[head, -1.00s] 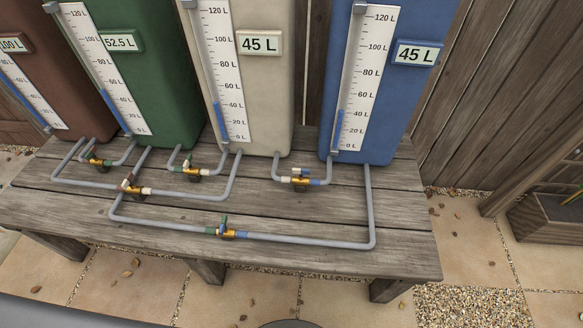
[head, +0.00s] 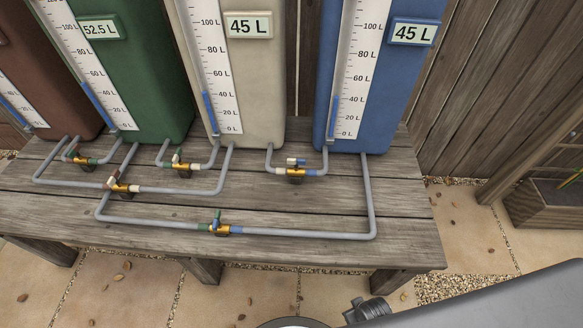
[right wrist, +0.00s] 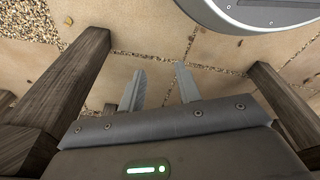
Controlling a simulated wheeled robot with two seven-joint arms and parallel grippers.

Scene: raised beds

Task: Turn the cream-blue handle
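The cream-blue handle (head: 296,161) is a small two-coloured lever on top of a brass valve (head: 296,172). The valve sits in the short grey pipe between the cream tank (head: 262,85) and the blue tank (head: 395,95). The lever looks roughly in line with the pipe. Both tanks' displays read 45 L. My right gripper (right wrist: 160,69) is open and empty in the right wrist view, over paving, with wooden posts on both sides. The handle does not show in that view. My left gripper is not in view.
The wooden bench (head: 405,215) carries other valves: a green-blue one (head: 221,228) at the front, a brown-cream one (head: 117,187), a green-cream one (head: 182,167) and a brown-green one (head: 82,160). A wooden planter (head: 540,213) stands at the right. The bench's front right is clear.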

